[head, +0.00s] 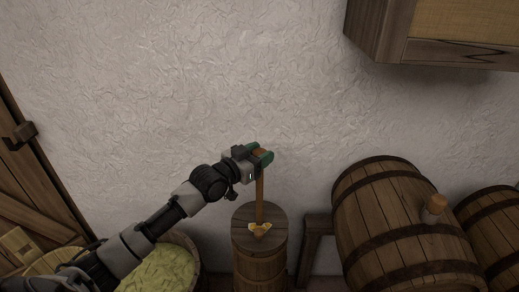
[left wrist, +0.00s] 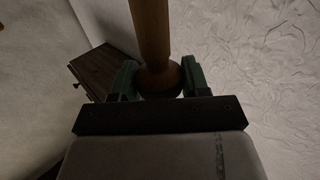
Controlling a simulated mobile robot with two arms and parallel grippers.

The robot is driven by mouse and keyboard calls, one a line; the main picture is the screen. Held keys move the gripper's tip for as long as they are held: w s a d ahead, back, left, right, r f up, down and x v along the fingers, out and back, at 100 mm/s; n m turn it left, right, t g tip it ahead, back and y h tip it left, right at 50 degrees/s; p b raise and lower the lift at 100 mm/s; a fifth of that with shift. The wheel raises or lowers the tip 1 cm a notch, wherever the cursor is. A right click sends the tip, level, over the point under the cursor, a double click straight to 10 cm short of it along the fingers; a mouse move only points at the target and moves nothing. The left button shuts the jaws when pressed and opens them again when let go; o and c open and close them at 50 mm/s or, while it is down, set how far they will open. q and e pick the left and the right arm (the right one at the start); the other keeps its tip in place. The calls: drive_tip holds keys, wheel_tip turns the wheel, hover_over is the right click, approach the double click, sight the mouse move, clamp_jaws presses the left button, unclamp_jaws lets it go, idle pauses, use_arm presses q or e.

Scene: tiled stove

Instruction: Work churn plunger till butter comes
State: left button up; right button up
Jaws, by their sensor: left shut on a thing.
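The wooden churn (head: 261,262) stands upright on the floor against the wall, with a round dark lid. Its plunger rod (head: 260,200) rises through the lid, upright or nearly so. A small yellow lump (head: 260,228), perhaps butter, shows on the lid at the foot of the rod. My left gripper (head: 263,156) is shut on the top end of the plunger, high above the lid. In the left wrist view the wooden plunger (left wrist: 152,40) with its rounded knob sits between the green fingers (left wrist: 154,80). My right gripper is in neither view.
A large barrel (head: 390,215) lies on a wooden stand (head: 312,240) right of the churn, with another barrel (head: 490,225) beyond. A tub of pale green stuff (head: 160,270) stands to the left. A wooden cabinet (head: 440,50) hangs at upper right. A wooden door (head: 35,180) is at left.

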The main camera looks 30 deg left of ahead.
use_arm(q)
drive_tip(key=shift+f, duration=0.35)
drive_tip(key=o, duration=1.3)
drive_tip(key=shift+c, duration=0.2)
drive_tip(key=shift+s+r, duration=0.1)
drive_tip(key=b+v, duration=0.1)
drive_tip(key=v, duration=0.9)
drive_tip(key=shift+s+a+b, duration=0.2)
drive_tip(key=shift+s+b, duration=0.1)
drive_tip(key=shift+b, duration=0.05)
